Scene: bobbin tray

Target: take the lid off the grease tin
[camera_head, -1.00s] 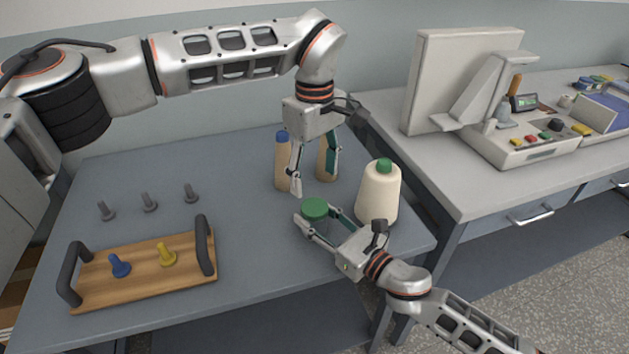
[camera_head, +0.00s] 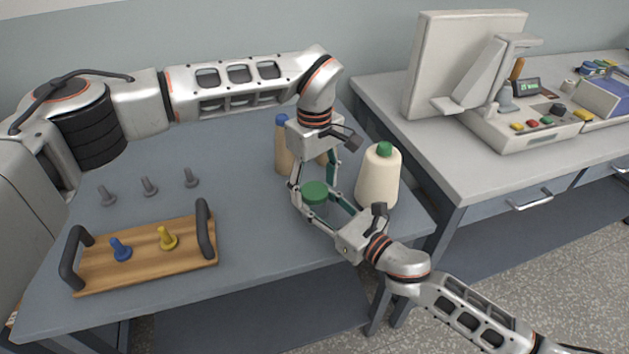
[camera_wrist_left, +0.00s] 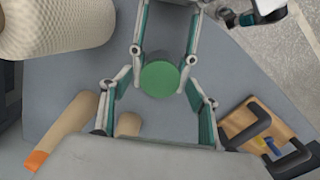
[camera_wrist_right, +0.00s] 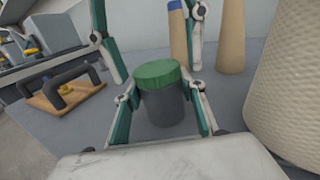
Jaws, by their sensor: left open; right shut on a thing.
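The grease tin is a dark grey cylinder (camera_wrist_right: 164,105) with a green lid (camera_head: 314,192) on top. It stands upright near the front right of the blue-grey table. The lid also shows in the left wrist view (camera_wrist_left: 160,79) and in the right wrist view (camera_wrist_right: 158,72). My right gripper (camera_wrist_right: 160,112) is shut on the tin's body from the side, below the lid. My left gripper (camera_wrist_left: 158,82) points down over the tin, its open fingers on either side of the lid with a gap. In the head view the left fingers partly hide the tin.
A cream cone of thread with a green top (camera_head: 378,178) stands close to the right of the tin. Tan cones, one blue-topped (camera_head: 284,148), stand behind my left gripper. A wooden tray (camera_head: 140,270) with dark handles and two bobbins lies left; grey pegs (camera_head: 149,187) stand behind it.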

